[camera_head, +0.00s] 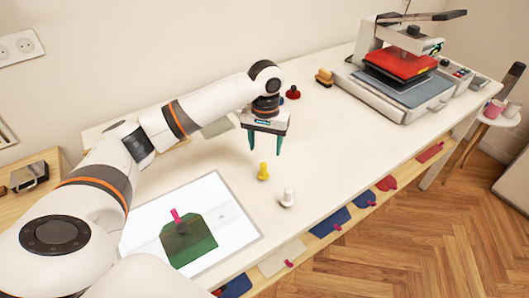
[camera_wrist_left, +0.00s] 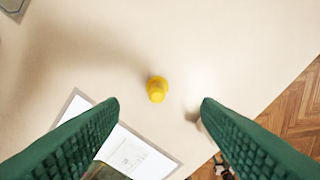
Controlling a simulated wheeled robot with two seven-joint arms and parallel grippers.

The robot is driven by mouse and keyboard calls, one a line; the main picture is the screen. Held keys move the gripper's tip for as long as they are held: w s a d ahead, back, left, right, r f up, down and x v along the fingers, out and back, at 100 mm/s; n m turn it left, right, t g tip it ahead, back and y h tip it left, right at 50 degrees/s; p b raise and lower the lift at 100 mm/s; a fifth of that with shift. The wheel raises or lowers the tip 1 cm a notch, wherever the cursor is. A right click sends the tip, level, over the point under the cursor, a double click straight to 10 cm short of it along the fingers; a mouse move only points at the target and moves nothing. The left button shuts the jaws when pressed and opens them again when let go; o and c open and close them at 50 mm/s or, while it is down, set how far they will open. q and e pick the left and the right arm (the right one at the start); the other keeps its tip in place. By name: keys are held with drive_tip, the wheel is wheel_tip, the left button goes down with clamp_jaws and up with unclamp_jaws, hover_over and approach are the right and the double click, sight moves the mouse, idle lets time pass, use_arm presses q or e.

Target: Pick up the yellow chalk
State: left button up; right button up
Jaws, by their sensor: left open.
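The yellow chalk (camera_head: 263,172) stands on the white table, in the middle of the head view. In the left wrist view the yellow chalk (camera_wrist_left: 156,89) lies between and beyond the two green fingers. My left gripper (camera_head: 265,150) is open and empty above the table, with its fingers pointing down, slightly behind the chalk in the head view. The left wrist view shows the left gripper's fingers (camera_wrist_left: 160,106) spread wide, apart from the chalk. My right gripper is not in view.
A white chalk (camera_head: 287,199) stands close to the yellow one. A lit panel (camera_head: 235,222) with a green piece (camera_head: 190,243) lies at the front left. A heat press (camera_head: 397,100) stands at the back right. A brush (camera_head: 324,77) and a red object (camera_head: 293,92) are behind.

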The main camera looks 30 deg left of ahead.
sight(264, 164)
use_arm(q)
drive_tip(key=shift+s+f+p, duration=0.15)
drive_tip(key=shift+f+p, duration=0.1)
drive_tip(key=shift+f, duration=0.25)
drive_tip(key=shift+s+f+p, duration=0.15)
drive_tip(key=shift+f+p, duration=0.05)
drive_tip(key=shift+f, duration=0.3)
drive_tip(key=f, duration=0.3)
drive_tip(key=shift+w+a+f, duration=0.15)
drive_tip(key=shift+w+a, duration=0.1)
drive_tip(key=shift+a, duration=0.05)
drive_tip(key=shift+f+p, duration=0.3)
drive_tip(key=shift+f, duration=0.05)
drive_tip(key=f, duration=0.2)
drive_tip(key=f+p, duration=0.1)
drive_tip(key=f, duration=0.1)
drive_tip(key=shift+s+d, duration=0.25)
drive_tip(key=shift+s, duration=0.1)
drive_tip(key=shift+w+a+f, duration=0.1)
drive_tip(key=shift+w+f, duration=0.05)
drive_tip(key=shift+f, duration=0.1)
drive_tip(key=shift+r, duration=0.1)
drive_tip(key=c, duration=1.1)
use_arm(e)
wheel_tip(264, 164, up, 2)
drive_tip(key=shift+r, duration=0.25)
